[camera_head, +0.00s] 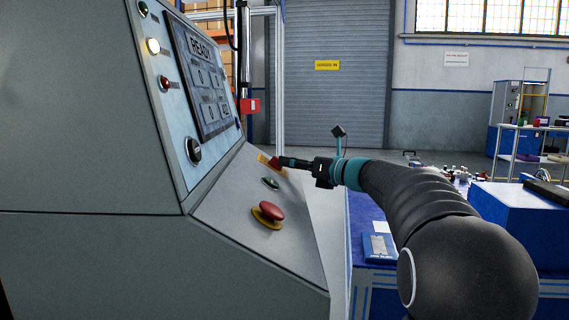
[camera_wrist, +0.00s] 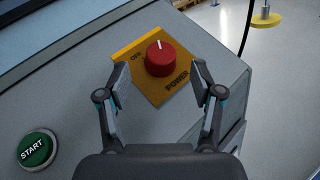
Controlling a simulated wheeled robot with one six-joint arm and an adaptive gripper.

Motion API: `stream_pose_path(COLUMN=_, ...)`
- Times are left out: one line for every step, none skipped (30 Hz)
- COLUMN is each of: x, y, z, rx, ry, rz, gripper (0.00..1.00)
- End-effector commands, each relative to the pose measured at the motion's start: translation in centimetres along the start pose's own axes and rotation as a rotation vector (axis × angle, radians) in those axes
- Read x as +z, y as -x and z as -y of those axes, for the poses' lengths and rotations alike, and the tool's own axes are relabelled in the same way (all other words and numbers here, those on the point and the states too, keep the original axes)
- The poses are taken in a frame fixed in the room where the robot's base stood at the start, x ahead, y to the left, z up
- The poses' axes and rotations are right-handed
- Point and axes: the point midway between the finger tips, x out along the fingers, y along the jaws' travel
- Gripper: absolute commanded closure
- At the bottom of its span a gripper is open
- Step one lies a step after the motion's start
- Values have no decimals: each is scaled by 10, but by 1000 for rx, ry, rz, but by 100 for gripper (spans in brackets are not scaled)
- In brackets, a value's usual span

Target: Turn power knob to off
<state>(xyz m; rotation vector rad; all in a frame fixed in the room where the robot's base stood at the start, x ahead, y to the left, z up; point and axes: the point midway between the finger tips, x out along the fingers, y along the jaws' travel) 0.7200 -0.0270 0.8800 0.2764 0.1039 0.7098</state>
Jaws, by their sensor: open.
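The power knob (camera_wrist: 161,58) is red with a white pointer line and sits on a yellow plate (camera_wrist: 148,85) marked POWER, with other lettering near its left corner. The white line points up in the wrist view. In the head view the knob (camera_head: 275,162) is at the far end of the sloped console, partly hidden by my gripper (camera_head: 283,162). In the wrist view my gripper (camera_wrist: 155,72) is open, with one finger on each side of the plate. The knob lies between and slightly beyond the fingertips. I cannot tell whether they touch anything.
A green START button (camera_wrist: 37,149) is near the knob. A red mushroom button (camera_head: 268,213) sits closer on the console. The upright panel with a READY screen (camera_head: 203,75) rises at left. A blue table (camera_head: 375,215) with small items stands to the right.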

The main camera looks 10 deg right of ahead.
Motion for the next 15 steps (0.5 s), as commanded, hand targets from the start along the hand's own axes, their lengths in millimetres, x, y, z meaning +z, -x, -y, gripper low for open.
stream_pose_path(x=-1, y=-9, z=-1, rx=3, ry=0, rz=-1, gripper=34)
stream_pose_path(x=0, y=-12, z=0, rx=2, ry=0, rz=0, gripper=34)
stream_pose_path(x=0, y=-17, z=0, rx=1, ry=0, rz=0, gripper=34)
stream_pose_path(x=0, y=-20, z=0, rx=0, ry=0, rz=0, gripper=34)
stream_pose_path(x=0, y=-23, z=0, rx=1, ry=1, rz=0, gripper=34)
stream_pose_path(x=0, y=-26, z=0, rx=1, ry=1, rz=0, gripper=34)
stream_pose_path(x=0, y=-27, z=0, rx=0, ry=1, rz=1, gripper=34)
stream_pose_path(x=0, y=-29, z=1, rx=0, ry=1, rz=1, gripper=34)
stream_pose_path(x=0, y=-30, z=1, rx=-1, ry=1, rz=1, gripper=34)
stream_pose_path(x=0, y=-31, z=1, rx=-2, ry=0, rz=1, gripper=34)
stream_pose_path(x=0, y=-32, z=1, rx=-2, ry=0, rz=1, gripper=34)
stream_pose_path(x=0, y=-32, z=1, rx=-2, ry=0, rz=1, gripper=34)
stream_pose_path(x=0, y=-32, z=1, rx=-2, ry=0, rz=1, gripper=34)
stream_pose_path(x=0, y=-32, z=1, rx=-3, ry=0, rz=1, gripper=34)
stream_pose_path(x=0, y=-32, z=1, rx=-3, ry=0, rz=1, gripper=34)
